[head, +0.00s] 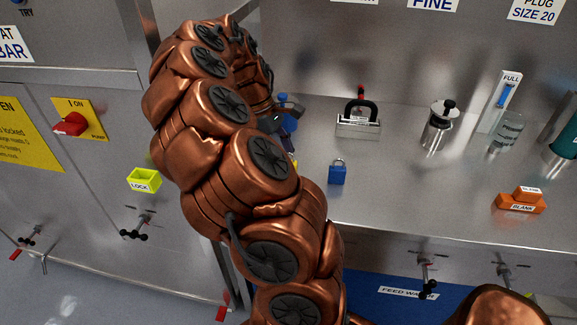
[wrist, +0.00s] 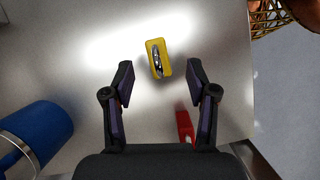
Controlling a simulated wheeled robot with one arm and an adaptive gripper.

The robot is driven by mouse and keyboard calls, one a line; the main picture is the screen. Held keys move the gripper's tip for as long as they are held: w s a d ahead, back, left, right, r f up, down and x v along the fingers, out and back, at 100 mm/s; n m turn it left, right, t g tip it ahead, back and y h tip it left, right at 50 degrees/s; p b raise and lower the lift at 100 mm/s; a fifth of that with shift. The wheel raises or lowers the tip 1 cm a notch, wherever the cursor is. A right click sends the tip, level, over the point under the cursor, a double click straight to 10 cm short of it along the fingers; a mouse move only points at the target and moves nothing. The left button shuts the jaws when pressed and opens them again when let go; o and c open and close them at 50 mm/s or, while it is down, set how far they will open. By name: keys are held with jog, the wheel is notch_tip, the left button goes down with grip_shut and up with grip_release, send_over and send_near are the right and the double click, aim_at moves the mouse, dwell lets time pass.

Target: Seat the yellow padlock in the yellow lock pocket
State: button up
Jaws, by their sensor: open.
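The yellow padlock (wrist: 165,67) lies on the steel bench in the wrist view, with its metal shackle facing the camera. In the head view only a small yellow bit (head: 295,163) shows beside my arm, probably the padlock. My gripper (wrist: 160,66) is open and empty. Its two fingers stand to either side of the padlock's line, with gaps on both sides; contact is not visible. In the head view my arm hides most of the gripper. The yellow lock pocket (head: 145,181), an open box labelled LOCK, is on the cabinet front at the left.
A blue padlock (head: 337,174) stands on the bench, right of my arm; a blue body (wrist: 38,135) shows at lower left in the wrist view. A red object (wrist: 184,126) is near the right finger. Orange blanks (head: 520,204) and a metal canister (head: 438,130) stand farther right.

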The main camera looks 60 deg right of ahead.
jog(key=shift+x, duration=0.85)
grip_shut()
